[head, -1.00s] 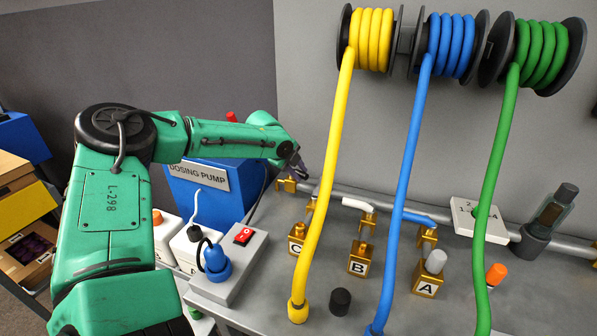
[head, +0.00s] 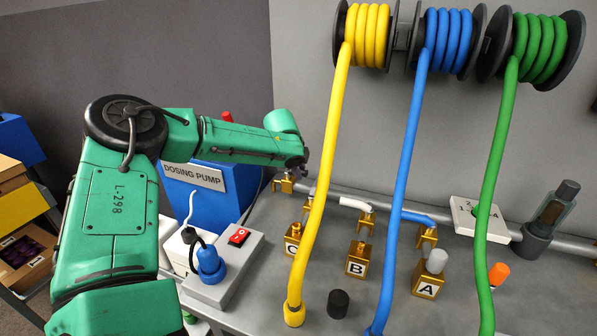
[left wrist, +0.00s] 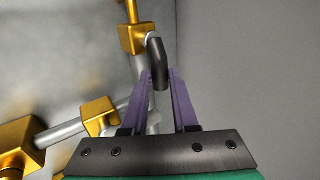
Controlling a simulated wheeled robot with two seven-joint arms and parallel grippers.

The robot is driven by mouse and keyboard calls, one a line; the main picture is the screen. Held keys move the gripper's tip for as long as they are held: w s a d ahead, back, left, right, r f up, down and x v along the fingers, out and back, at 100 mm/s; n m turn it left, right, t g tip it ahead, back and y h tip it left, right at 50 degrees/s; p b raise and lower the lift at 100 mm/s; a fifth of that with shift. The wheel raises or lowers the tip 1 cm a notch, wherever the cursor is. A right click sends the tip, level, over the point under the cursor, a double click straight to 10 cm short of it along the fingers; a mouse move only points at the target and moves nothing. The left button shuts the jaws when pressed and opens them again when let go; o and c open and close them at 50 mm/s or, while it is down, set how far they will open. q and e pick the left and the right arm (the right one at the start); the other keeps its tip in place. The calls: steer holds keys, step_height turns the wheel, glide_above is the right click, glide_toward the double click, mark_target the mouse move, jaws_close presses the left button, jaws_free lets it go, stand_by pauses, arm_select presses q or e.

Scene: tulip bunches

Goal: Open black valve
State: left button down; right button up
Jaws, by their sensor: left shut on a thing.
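The black valve handle (left wrist: 157,62) shows in the left wrist view as a dark, curved lever by a brass valve body (left wrist: 132,38). My left gripper (left wrist: 160,78) has its two purple fingers on either side of the lever's end and is shut on it. In the head view my left gripper (head: 303,166) is at the left end of the grey pipe (head: 335,193), close to the back wall. The wrist largely hides the black handle there. My right gripper is not in view.
A white lever (head: 356,202) and a blue lever (head: 418,217) sit further right along the pipe. Yellow (head: 325,165), blue (head: 405,165) and green (head: 493,165) hoses hang in front. The dosing pump (head: 213,201) and a switch box (head: 225,265) stand below my arm.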

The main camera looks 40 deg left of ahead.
arm_select(q)
steer(key=c, duration=0.7)
jaws_free()
steer(key=v, duration=1.4)
steer(key=shift+r, duration=0.2)
